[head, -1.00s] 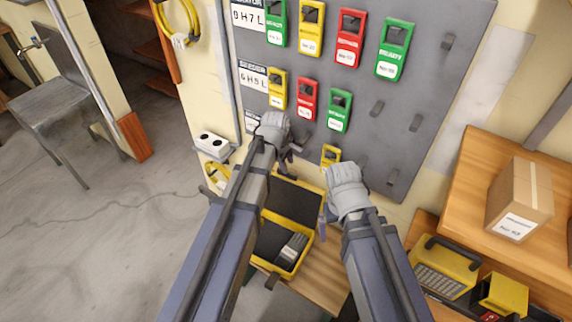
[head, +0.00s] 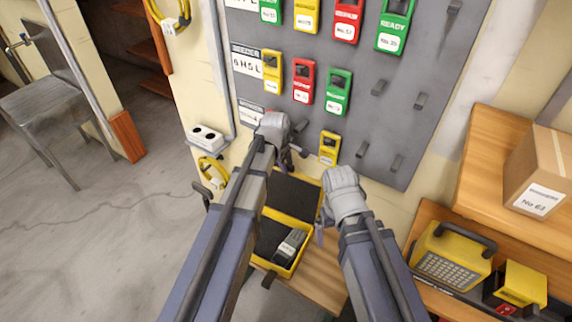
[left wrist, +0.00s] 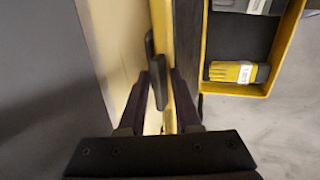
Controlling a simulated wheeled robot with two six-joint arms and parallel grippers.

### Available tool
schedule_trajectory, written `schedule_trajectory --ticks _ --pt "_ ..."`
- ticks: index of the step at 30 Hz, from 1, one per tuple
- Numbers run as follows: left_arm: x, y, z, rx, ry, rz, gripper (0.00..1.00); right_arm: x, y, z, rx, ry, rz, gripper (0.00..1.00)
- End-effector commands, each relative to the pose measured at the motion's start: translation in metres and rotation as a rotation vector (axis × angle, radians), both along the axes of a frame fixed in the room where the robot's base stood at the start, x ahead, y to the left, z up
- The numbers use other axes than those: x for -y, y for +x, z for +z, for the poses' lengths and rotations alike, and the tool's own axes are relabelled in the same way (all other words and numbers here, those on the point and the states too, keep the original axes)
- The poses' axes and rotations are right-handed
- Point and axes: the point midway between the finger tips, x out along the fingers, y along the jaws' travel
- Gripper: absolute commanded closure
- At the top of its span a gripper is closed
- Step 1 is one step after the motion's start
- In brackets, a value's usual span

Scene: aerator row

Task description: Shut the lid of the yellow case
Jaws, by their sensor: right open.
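The yellow case (head: 287,272) stands open on a wooden surface below the grey board. Its lid (head: 297,190) is raised, with the dark lining showing. My left gripper (head: 293,153) is above the lid's upper edge. In the left wrist view, its two fingers (left wrist: 160,92) are apart, with the lid's yellow edge and a dark handle-like piece (left wrist: 155,80) in line between them; contact cannot be told. My right gripper (head: 320,232) is open beside the case's right side, partly hidden by its wrist.
The board (head: 400,120) carries several coloured devices and bare pegs. A white socket box (head: 205,138) and a coiled yellow cable are left of the case. Shelves at right hold a carton (head: 540,175) and a yellow unit (head: 450,258). Open floor lies left.

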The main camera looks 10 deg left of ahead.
Motion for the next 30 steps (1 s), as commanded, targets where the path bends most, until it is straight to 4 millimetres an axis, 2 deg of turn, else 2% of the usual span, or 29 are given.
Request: schedule_trajectory --ticks 11,30 --pt "-0.001 -0.005 -0.001 -0.001 -0.001 0.000 0.65 0.000 0.000 -0.001 0.000 0.000 0.000 0.00" --pt "-0.011 -0.042 -0.007 -0.007 -0.001 -0.001 0.65 0.000 0.000 -0.007 0.000 0.000 0.000 0.00"
